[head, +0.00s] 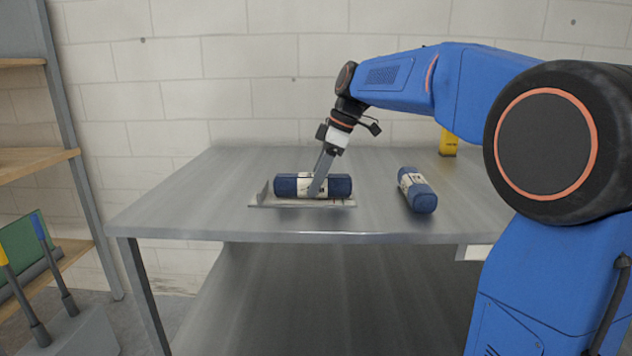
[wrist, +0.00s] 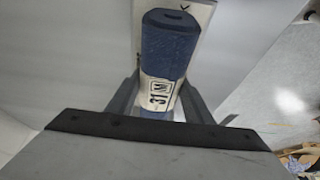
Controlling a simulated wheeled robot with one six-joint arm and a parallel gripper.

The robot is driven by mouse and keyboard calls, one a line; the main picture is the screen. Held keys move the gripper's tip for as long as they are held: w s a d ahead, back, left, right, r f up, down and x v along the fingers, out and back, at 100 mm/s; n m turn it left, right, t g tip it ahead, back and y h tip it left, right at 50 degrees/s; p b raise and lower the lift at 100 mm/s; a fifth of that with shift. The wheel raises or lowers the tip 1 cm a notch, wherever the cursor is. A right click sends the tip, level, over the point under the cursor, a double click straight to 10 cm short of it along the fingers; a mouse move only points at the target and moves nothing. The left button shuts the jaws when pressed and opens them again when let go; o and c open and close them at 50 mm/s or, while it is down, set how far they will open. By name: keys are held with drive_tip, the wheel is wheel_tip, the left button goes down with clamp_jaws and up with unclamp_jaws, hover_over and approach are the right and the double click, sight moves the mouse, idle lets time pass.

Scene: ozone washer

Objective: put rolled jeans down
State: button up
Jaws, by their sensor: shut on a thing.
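A rolled pair of jeans (head: 338,186), dark blue with a pale label band, lies level over a flat light tray (head: 262,200) on the metal table. My gripper (head: 318,187) points down and is shut on this roll around its label band. In the wrist view the roll (wrist: 168,50) runs lengthwise between the two grey fingers (wrist: 158,100), with "31" on its label. The roll looks at or just above the tray; I cannot tell if it touches. A second rolled pair of jeans (head: 418,192) lies apart on the table to the right.
The metal table (head: 180,205) is clear to the left of the tray and between the two rolls. A yellow object (head: 448,143) stands at the back right. A shelf rack (head: 40,160) stands at the left, and a block wall is behind.

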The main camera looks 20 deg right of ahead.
drive_tip(key=shift+f, duration=0.15)
drive_tip(key=o, duration=1.3)
drive_tip(key=v, duration=1.2)
drive_tip(key=shift+s, duration=0.1)
